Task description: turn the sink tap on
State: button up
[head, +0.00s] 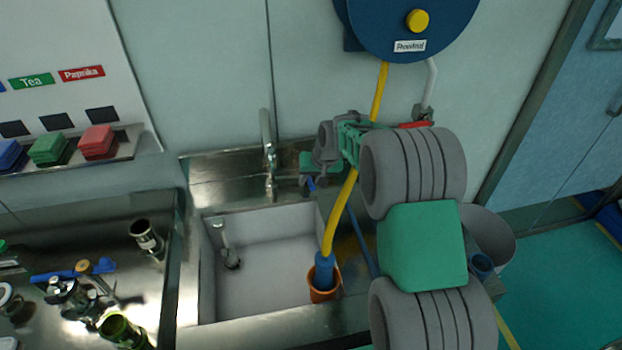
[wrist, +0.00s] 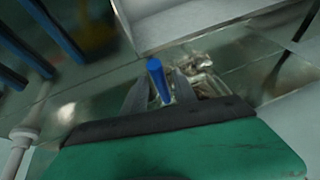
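The chrome sink tap (head: 268,150) stands at the back edge of the sink (head: 262,260) in the head view. A metallic shape, perhaps part of the tap, shows behind the fingers in the wrist view. My gripper (head: 309,186) is just right of the tap, low over the steel back ledge. In the wrist view a blue rod-like piece (wrist: 158,78) stands between the two fingers of my gripper (wrist: 162,76). The fingers look apart, with slight gaps beside the rod. Whether this blue piece is the tap's lever is unclear. No running water shows.
A yellow hose (head: 338,215) hangs from the blue reel (head: 410,20) into an orange cup (head: 325,290) at the sink's right front. My arm covers the counter's right side. A grey bin (head: 490,232) stands at right. Jars and tools lie on the left counter.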

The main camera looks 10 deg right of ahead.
grip_shut()
dwell(1.2)
